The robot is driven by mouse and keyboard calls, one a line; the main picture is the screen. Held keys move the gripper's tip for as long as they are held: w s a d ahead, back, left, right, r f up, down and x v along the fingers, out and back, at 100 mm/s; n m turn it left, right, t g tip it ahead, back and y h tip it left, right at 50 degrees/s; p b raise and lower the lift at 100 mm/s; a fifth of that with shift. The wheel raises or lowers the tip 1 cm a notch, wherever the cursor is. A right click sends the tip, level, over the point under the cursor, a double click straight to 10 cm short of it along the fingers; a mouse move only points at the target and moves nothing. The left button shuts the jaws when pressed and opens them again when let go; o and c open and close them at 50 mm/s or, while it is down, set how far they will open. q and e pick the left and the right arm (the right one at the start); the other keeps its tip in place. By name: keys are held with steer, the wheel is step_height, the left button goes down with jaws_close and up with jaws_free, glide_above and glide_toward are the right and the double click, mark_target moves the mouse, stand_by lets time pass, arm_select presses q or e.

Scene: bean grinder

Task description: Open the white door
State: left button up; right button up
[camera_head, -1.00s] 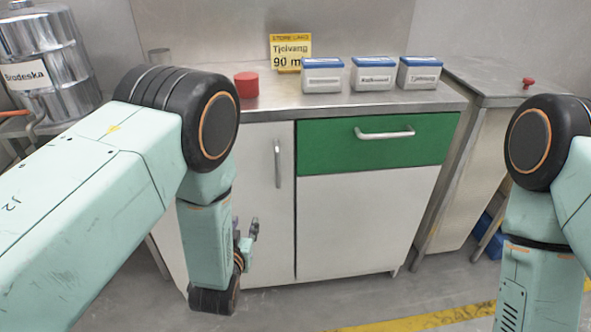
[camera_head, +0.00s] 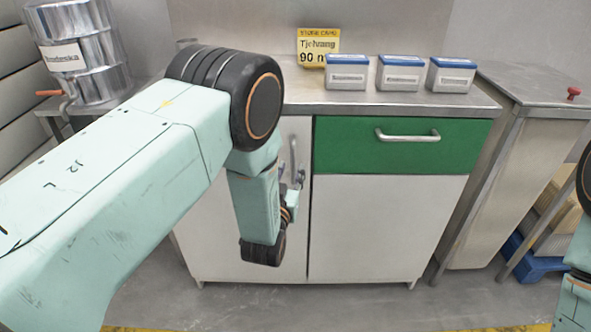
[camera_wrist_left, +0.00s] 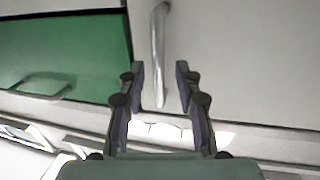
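The white door (camera_head: 205,235) is the left front of the cabinet and looks shut. My left arm hides much of it. Its upright metal handle (camera_head: 294,150) is partly hidden by my left gripper (camera_head: 299,182) in the head view. In the left wrist view, my left gripper (camera_wrist_left: 160,76) is open, with its two fingers apart. The handle (camera_wrist_left: 158,45) appears between the fingertips, in front of the white door (camera_wrist_left: 245,60). I cannot tell whether the fingers touch the handle. My right gripper is out of view.
A green drawer (camera_head: 345,146) with a bar handle sits right of the door, above a white panel (camera_head: 385,230). Several blue-lidded boxes (camera_head: 399,74) and a yellow sign (camera_head: 318,46) stand on top. A metal side table (camera_head: 530,90) is at right. Floor in front is clear.

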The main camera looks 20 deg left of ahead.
mark_target(292, 167)
arm_select(q)
steer(key=shift+w+b, duration=0.35)
steer(key=shift+w, duration=1.15)
steer(key=shift+r, duration=0.1)
steer(key=shift+c, duration=0.2)
jaws_close()
